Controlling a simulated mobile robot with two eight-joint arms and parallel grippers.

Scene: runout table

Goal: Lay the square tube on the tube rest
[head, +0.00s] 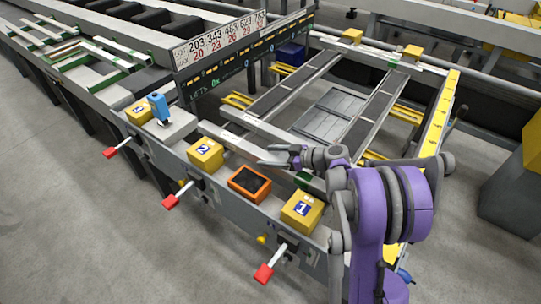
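My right gripper (273,155) reaches left from the purple arm, over the near part of the runout table. Its two fingers look apart, with nothing visible between them. A long light-grey bar (245,123), perhaps the square tube, lies on the table and runs toward the gripper; the gripper and arm hide part of it. A second pale bar (225,144) lies nearer the front edge. Whether either is the square tube is unclear. A green block (303,180) sits just below my wrist. I cannot tell which part is the tube rest. My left gripper is out of view.
Along the front edge stand yellow numbered blocks (302,210), an orange tray (250,184), a blue device (159,107) and red-handled levers (264,273). A dark sign board (240,50) rises behind. At left, a rack (85,58) holds pale bars on green supports.

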